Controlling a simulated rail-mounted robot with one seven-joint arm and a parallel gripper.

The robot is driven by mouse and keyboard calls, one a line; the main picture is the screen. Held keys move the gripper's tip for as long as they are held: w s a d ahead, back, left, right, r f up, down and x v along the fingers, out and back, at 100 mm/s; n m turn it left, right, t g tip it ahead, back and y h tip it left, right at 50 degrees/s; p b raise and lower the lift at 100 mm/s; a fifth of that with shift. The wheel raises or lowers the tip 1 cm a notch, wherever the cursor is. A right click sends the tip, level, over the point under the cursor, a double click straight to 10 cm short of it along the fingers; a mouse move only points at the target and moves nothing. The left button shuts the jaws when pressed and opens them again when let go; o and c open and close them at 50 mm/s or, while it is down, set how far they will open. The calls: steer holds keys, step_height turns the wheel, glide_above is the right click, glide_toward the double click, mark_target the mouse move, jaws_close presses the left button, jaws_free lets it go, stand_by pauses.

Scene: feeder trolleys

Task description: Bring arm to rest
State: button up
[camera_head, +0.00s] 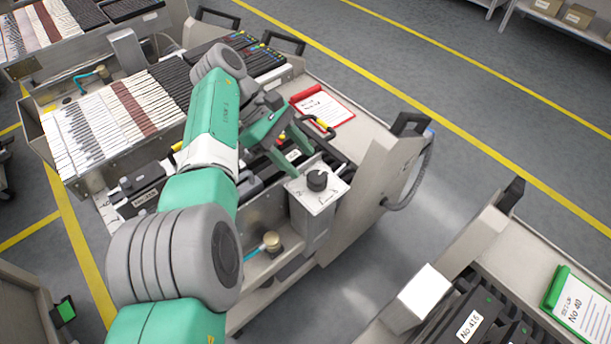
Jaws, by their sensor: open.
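My green and grey arm (212,125) reaches from the bottom left up over the middle feeder trolley (375,180). It bends at the top, and its end comes down toward the right. My gripper (292,142) is small in view, over the trolley's dark feeder slots and left of the red clipboard (322,107). It is open, and I see nothing held in it. Whether it touches anything below is too small to tell.
A black handle (410,122) rises at the trolley's right end. Another trolley with a green clipboard (583,305) is at bottom right. Grey floor (450,70) with yellow lines is clear beyond.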

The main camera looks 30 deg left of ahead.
steer(key=shift+a+r, duration=0.3)
steer(key=shift+r, duration=0.05)
stand_by(0.3)
